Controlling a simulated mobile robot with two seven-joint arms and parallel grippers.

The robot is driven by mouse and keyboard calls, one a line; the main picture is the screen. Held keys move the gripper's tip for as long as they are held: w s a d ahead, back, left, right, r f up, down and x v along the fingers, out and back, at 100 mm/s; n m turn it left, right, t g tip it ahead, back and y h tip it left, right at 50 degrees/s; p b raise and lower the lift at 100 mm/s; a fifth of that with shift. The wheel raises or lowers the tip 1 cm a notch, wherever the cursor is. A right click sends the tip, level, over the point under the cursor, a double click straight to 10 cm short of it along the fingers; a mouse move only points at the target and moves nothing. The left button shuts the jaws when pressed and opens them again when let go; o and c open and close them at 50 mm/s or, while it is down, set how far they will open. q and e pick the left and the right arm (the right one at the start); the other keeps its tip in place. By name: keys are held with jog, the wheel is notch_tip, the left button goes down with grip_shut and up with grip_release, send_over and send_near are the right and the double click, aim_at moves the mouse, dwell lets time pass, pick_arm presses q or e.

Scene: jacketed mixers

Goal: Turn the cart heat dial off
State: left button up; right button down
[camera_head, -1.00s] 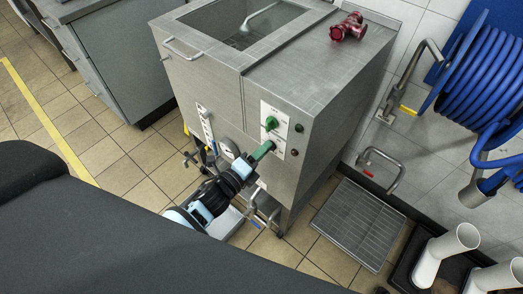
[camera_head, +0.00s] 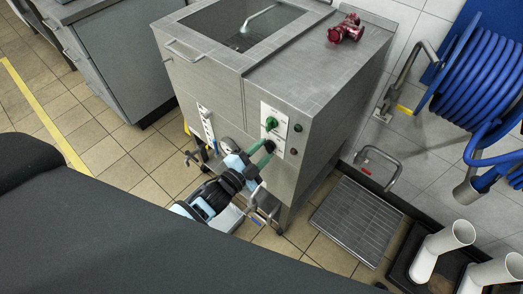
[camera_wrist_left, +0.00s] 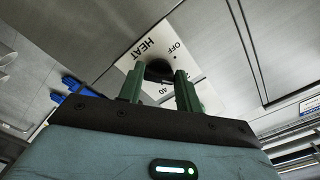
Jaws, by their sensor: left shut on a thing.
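The cart (camera_head: 225,95) is a steel jacketed mixer on legs, in the middle of the head view. The black heat dial (camera_head: 269,146) sits on the lower part of its white front panel, below a green knob (camera_head: 271,123). In the left wrist view the dial (camera_wrist_left: 158,70) is between my green fingertips, with HEAT and OFF printed beside it. My left gripper (camera_head: 262,153) is shut on the dial; its fingers (camera_wrist_left: 160,80) cover part of the dial and scale. I cannot tell exactly where the dial points. My right gripper is not in view.
A red valve fitting (camera_head: 346,30) lies on the cart top. A floor grate (camera_head: 357,222), a bent wall pipe (camera_head: 382,165) and a blue hose reel (camera_head: 480,75) are to the right. White pipes (camera_head: 445,240) stand at lower right. Tiled floor is open at left.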

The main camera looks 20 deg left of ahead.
pick_arm(q)
jog(key=n, duration=1)
jog(key=shift+d+f+p, duration=0.1)
jog(key=shift+d+p, duration=0.05)
jog(key=shift+p, duration=0.15)
jog(key=shift+n, duration=0.3)
jog(key=o, duration=1)
jog(key=v, duration=0.8)
